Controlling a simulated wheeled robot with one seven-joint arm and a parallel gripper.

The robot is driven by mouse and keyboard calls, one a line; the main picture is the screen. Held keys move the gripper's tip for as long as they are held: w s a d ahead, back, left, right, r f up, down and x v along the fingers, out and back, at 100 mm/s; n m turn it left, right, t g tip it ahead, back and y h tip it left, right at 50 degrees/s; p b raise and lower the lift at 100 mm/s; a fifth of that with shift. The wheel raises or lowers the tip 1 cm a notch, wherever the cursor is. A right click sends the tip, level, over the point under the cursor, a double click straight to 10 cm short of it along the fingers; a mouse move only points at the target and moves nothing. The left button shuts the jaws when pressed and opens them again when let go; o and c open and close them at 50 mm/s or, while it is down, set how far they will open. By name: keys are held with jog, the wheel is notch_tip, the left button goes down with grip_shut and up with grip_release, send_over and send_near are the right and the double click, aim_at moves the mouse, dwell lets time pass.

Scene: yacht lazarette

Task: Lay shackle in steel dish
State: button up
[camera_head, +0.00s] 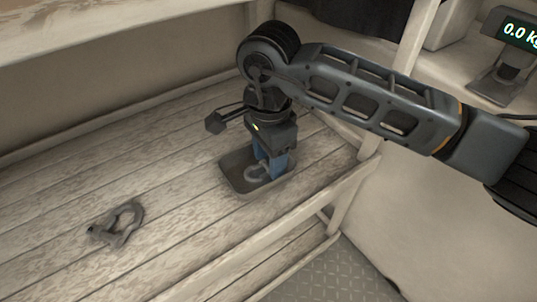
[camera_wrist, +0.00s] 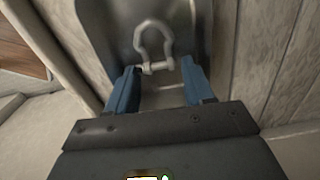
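A grey shackle (camera_head: 254,173) lies in the shallow steel dish (camera_head: 234,186) on the slatted shelf. In the wrist view the shackle (camera_wrist: 153,42) rests on the dish (camera_wrist: 120,30) floor, with its bow pointing away and its pin nearest me. My gripper (camera_head: 269,174) points down into the dish. The fingers partly hide the shackle in the head view.
A second, darker shackle (camera_head: 117,226) lies on the bare slats at the left. A raised wooden lip (camera_head: 290,212) runs along the shelf's front edge, close to the dish. A scale display (camera_head: 519,34) reading 0.0 kg is at the upper right. The left slats are mostly clear.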

jog(key=shift+o, duration=0.9)
notch_tip(320, 180, up, 8)
jog(key=p, duration=0.3)
jog(key=shift+f, duration=0.1)
